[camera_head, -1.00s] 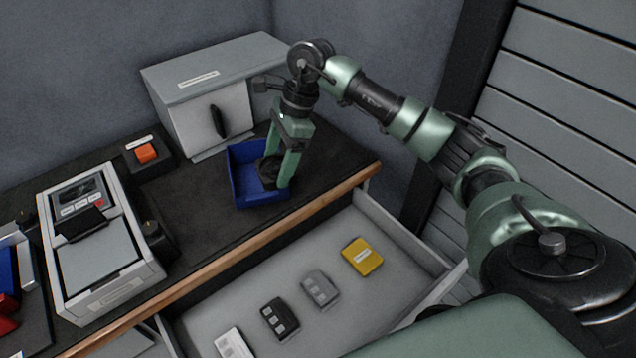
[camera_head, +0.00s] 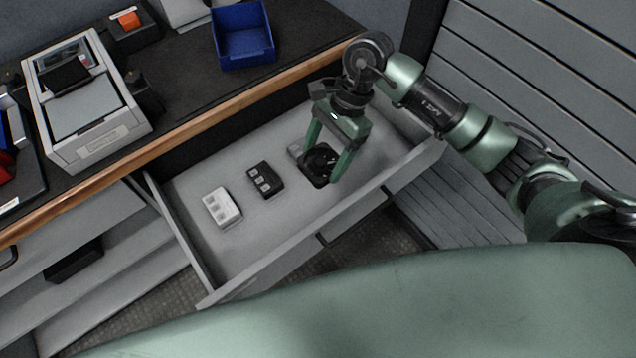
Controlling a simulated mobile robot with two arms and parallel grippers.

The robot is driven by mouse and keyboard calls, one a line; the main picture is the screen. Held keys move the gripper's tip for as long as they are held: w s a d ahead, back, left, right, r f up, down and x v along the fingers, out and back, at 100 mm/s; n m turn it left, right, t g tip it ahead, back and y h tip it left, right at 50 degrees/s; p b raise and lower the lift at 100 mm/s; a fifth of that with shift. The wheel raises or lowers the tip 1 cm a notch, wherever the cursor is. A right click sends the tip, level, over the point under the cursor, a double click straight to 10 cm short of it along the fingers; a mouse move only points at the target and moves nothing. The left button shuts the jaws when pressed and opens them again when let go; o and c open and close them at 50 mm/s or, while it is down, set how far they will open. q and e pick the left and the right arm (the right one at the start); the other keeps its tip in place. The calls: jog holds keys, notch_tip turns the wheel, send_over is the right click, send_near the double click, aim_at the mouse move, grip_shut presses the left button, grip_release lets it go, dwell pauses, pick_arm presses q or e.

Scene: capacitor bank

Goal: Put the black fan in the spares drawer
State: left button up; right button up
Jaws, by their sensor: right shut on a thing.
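The black fan (camera_head: 317,163) is between the fingers of my right gripper (camera_head: 326,166), which is shut on it. The fan is over the right part of the open spares drawer (camera_head: 230,240). I cannot tell whether it touches the drawer floor. My left gripper is not in view.
The drawer also holds a white module (camera_head: 221,207) and a black module (camera_head: 265,180). The yellow module seen earlier is hidden now. On the bench, the blue bin (camera_head: 243,38) is empty, beside a grey-white device (camera_head: 85,105). The drawer's front left floor is clear.

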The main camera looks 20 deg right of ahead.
aim_at(318, 202)
notch_tip(318, 202, down, 15)
jog(key=shift+f, duration=0.1)
dwell(0.3)
jog(key=shift+f, duration=0.15)
jog(key=o, duration=1.1)
jog(key=shift+r+p, duration=0.3)
jog(key=shift+r, duration=0.1)
jog(key=shift+b+v, duration=0.75)
jog(key=shift+v, duration=5.1)
